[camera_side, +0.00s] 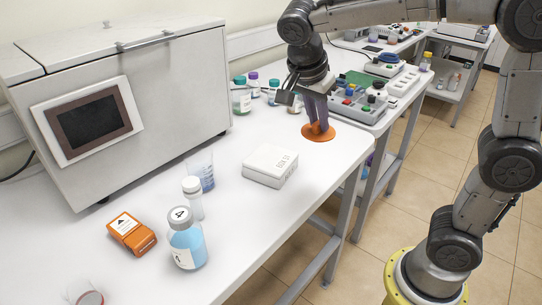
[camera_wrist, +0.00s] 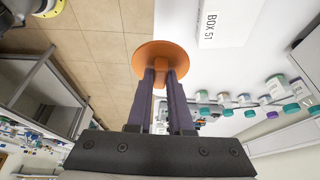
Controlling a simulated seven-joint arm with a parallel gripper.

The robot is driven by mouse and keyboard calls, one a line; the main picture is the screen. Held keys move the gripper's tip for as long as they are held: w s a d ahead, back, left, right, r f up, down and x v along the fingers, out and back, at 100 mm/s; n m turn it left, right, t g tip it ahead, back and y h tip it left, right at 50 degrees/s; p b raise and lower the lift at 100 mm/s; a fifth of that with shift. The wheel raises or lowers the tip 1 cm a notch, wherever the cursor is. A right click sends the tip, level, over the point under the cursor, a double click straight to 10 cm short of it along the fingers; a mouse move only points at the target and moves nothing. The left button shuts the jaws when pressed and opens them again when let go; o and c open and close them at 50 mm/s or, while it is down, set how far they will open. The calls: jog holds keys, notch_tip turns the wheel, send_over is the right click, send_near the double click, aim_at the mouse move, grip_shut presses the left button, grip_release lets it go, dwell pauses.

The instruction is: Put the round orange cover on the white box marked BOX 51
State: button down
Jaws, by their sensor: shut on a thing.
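The round orange cover (camera_side: 318,136) is a flat disc with a raised grip in its middle. It is at the right edge of the white table in the side view, and it also shows in the wrist view (camera_wrist: 160,50). My gripper (camera_side: 318,125) points down and is shut on the cover's grip, with its two purple fingers (camera_wrist: 160,78) close together around it. I cannot tell whether the cover touches the table. The white box (camera_side: 270,165) lies on the table to the left of the cover and nearer the camera. Its BOX 51 marking (camera_wrist: 210,28) shows in the wrist view.
A large white machine (camera_side: 120,95) with a dark screen stands at the left. A blue bottle (camera_side: 187,240), a white-capped bottle (camera_side: 193,198), a beaker (camera_side: 201,170) and an orange device (camera_side: 131,233) stand left of the box. Several capped bottles (camera_side: 242,98) stand behind. The table between cover and box is clear.

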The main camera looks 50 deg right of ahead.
jog(key=shift+w+a+f, duration=0.1)
jog(key=shift+w+a, duration=0.05)
jog(key=shift+w, duration=0.25)
jog(key=w+f, duration=0.2)
jog(key=w, duration=0.2)
jog(key=w+f, duration=0.3)
jog(key=w, duration=0.1)
jog(key=w+d+f, duration=0.1)
jog(key=w+f, duration=0.2)
jog(key=shift+w, duration=0.4)
jog(key=shift+w+f, duration=0.5)
jog(key=shift+f, duration=0.05)
jog(key=shift+w+f, duration=0.2)
jog(key=shift+f, duration=1.55)
jog(key=shift+f, duration=0.15)
jog(key=c, duration=0.8)
grip_release()
